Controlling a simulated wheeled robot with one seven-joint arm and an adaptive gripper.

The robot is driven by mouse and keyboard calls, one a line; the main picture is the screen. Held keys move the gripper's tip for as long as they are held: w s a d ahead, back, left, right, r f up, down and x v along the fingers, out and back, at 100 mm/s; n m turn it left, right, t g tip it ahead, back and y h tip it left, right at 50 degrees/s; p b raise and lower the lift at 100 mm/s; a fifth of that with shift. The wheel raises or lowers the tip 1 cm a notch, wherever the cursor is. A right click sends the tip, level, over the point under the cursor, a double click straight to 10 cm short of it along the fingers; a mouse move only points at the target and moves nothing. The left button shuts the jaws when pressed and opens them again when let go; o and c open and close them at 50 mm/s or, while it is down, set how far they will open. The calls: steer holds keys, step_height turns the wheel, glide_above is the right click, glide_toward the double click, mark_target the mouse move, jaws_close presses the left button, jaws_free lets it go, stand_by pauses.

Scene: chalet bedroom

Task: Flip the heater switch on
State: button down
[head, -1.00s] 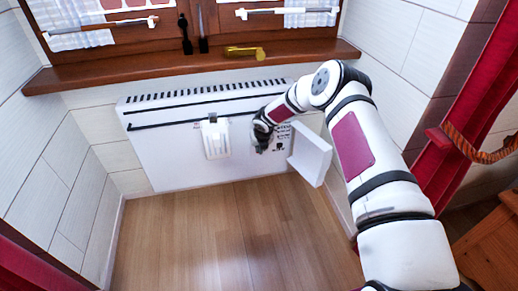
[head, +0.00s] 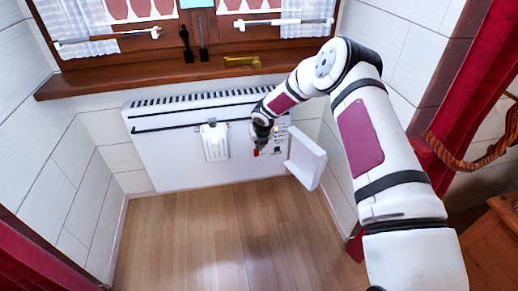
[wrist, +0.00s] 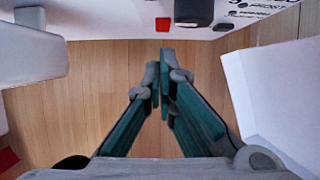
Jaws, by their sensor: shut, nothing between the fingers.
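The white heater (head: 165,160) is mounted on the wall under the window sill. A small red switch (head: 256,153) sits on its right-hand control panel; it also shows in the wrist view (wrist: 162,24), just beyond my fingertips. I cannot tell whether the switch is on or off. A dark knob (wrist: 193,12) is right of the switch in the wrist view. My gripper (wrist: 163,62) is shut and empty, its tips pointing towards the heater's lower edge near the switch. In the head view my gripper (head: 262,145) is in front of the control panel and hides part of it.
An open white cover flap (head: 307,158) stands out right of the controls, close to my gripper; it shows large in the wrist view (wrist: 275,85). A white holder (head: 214,142) hangs on the heater's front, left of my gripper. The wooden floor (head: 230,230) is clear.

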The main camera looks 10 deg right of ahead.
steer(key=shift+s+r+p, duration=0.1)
steer(key=shift+r+p, duration=0.2)
steer(key=shift+r, duration=0.8)
